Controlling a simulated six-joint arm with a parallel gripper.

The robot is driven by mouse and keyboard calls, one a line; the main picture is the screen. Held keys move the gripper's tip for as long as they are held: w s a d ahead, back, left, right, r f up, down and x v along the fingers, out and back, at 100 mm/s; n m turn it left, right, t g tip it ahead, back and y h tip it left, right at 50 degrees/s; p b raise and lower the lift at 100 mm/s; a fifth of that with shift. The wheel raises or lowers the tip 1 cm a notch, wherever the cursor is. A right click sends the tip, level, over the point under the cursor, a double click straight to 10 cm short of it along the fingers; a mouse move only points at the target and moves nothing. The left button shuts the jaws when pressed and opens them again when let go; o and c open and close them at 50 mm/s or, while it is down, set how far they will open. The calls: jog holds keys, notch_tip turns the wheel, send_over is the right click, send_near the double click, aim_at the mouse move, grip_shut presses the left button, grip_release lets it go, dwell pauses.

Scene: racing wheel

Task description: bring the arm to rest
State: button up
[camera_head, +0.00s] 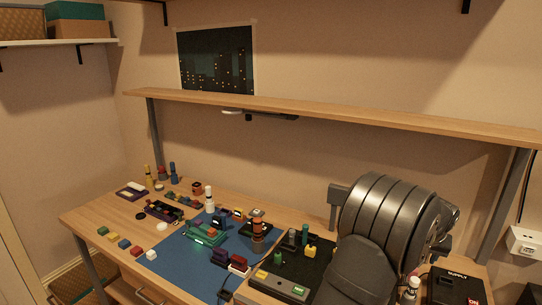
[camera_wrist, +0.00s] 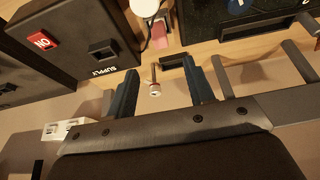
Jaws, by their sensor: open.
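My arm shows as a large dark grey mass at the right of the head view, in front of the workbench (camera_head: 90,215). My gripper (camera_wrist: 160,72) shows in the wrist view, with its two dark fingers spread apart. Nothing is held between them. A small round-ended brass-coloured part (camera_wrist: 155,88) shows in the gap between the fingers, and I cannot tell its distance. The gripper itself is hidden in the head view.
A black supply box (camera_head: 457,287) stands at the right; it also shows in the wrist view (camera_wrist: 75,40). A white-topped bottle (camera_head: 411,287) stands beside it. A blue mat (camera_head: 185,262) bears several small models. A shelf (camera_head: 330,112) runs above the bench.

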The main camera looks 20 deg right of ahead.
jog(key=x, duration=1.2)
jog(key=shift+r, duration=0.1)
jog(key=shift+r, duration=0.15)
jog(key=v, duration=1.7)
jog(key=x, duration=1.6)
jog(key=shift+f, duration=0.35)
jog(key=shift+w+d+f, duration=0.2)
jog(key=shift+d, duration=0.05)
notch_tip(320, 180, up, 8)
jog(key=shift+a+r, duration=0.1)
jog(key=shift+s+f, duration=0.1)
jog(key=shift+f, duration=0.1)
